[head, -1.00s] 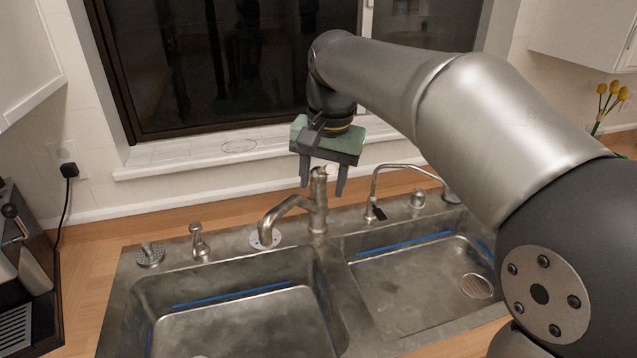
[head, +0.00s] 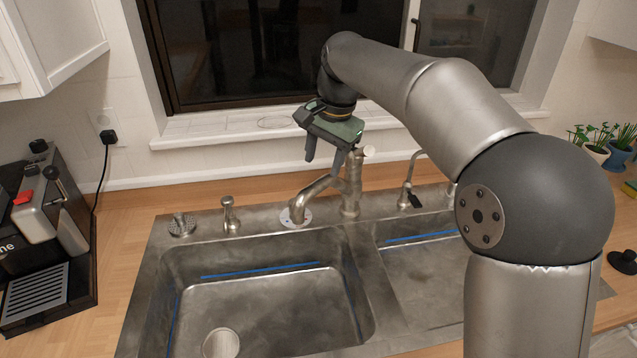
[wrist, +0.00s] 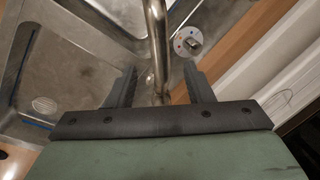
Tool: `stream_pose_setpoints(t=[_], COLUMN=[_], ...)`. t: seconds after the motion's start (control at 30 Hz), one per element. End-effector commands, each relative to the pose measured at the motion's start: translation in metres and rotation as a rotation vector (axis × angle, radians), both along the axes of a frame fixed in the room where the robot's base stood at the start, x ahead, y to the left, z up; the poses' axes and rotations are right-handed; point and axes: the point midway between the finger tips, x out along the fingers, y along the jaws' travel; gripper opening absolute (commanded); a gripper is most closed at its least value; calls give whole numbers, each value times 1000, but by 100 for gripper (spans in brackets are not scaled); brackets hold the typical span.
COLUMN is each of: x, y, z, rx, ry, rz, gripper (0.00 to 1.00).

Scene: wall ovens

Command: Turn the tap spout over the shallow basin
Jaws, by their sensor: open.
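The metal tap (head: 350,190) stands at the back of the sink between the two basins. Its spout (head: 316,188) points left and forward, toward the left basin (head: 280,295). The right basin (head: 425,280), which looks shallower, is partly hidden by my arm. In the wrist view the spout (wrist: 155,30) runs up the picture between my two spread fingers (wrist: 159,85). I cannot tell whether either finger touches it. The right basin's drain (wrist: 45,105) shows there at left.
A thin second faucet (head: 408,180) stands right of the tap. A soap pump (head: 229,213) and a strainer (head: 182,225) sit at the back left rim. The window sill (head: 240,128) is close behind my gripper. A coffee machine (head: 45,220) stands at far left.

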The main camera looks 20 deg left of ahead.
Motion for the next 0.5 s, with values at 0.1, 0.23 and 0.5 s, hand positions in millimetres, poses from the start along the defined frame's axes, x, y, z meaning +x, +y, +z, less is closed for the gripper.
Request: stream_pose_setpoints(t=[0.1,0.23,0.5], x=[1,2,4], y=[4,9,13], z=[-25,-47,-70], rx=[-3,-2,-1], ry=[5,3,0], rz=[1,1,1], gripper=[47,47,47])
